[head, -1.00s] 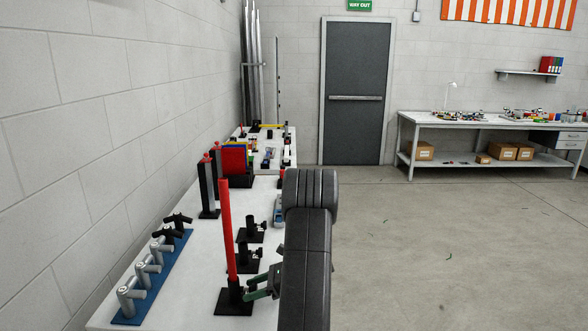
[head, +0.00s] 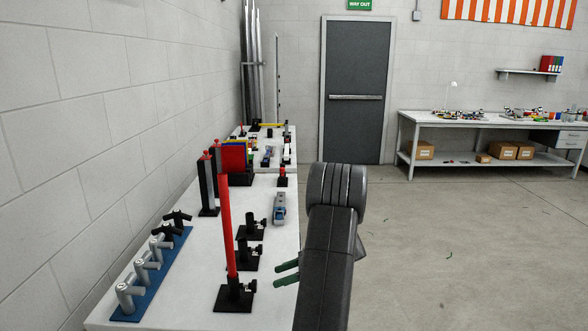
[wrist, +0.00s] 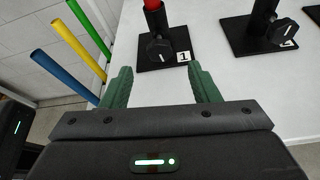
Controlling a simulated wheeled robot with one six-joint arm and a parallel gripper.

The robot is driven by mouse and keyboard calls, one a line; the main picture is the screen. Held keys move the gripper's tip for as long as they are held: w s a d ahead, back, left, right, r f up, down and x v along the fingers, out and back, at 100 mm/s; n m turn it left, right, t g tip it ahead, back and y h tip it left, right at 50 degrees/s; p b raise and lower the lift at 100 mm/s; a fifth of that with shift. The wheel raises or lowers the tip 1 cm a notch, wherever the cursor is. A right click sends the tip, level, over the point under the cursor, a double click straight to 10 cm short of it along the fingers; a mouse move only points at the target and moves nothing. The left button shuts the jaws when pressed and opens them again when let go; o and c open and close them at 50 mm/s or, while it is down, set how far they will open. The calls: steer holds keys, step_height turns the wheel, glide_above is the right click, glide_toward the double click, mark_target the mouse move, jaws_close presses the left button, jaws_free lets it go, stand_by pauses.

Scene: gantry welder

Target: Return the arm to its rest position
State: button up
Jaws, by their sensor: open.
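My gripper (head: 287,273) has two green fingers. In the head view it is beside the right edge of the white table, just right of the black stand (head: 234,296) that holds an upright red rod (head: 227,225). My dark arm hides part of it. In the wrist view the fingers of my gripper (wrist: 157,85) are spread apart with nothing between them. Beyond them stands the black base (wrist: 165,50) marked 1, with the red rod's lower end in it. The gripper is apart from this stand.
The white table (head: 185,300) also bears black stands (head: 250,229), a blue rack (head: 150,278) of grey and black fittings, and a red panel (head: 231,157). Blue, yellow and green rods (wrist: 64,73) show in the wrist view. Open floor (head: 450,240) lies to the right.

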mark_target(254, 287)
steer(key=p+x, duration=0.2)
steer(key=x, duration=0.8)
steer(key=shift+s, duration=0.1)
steer(key=shift+d+f+n+t+b, duration=0.2)
steer(key=shift+f+n+t+b, duration=0.15)
steer(key=shift+b, duration=0.65)
steer(key=shift+d+r+n+t+b, duration=0.15)
steer(key=shift+n+t+b, duration=0.1)
steer(key=shift+n+b, duration=0.45)
steer(key=n+t+b, duration=0.2)
steer(key=b, duration=0.3)
steer(key=shift+n, duration=0.25)
steer(key=v, duration=1.4)
steer(key=shift+b, duration=0.35)
steer(key=shift+s+r, duration=0.1)
steer(key=shift+r, duration=0.1)
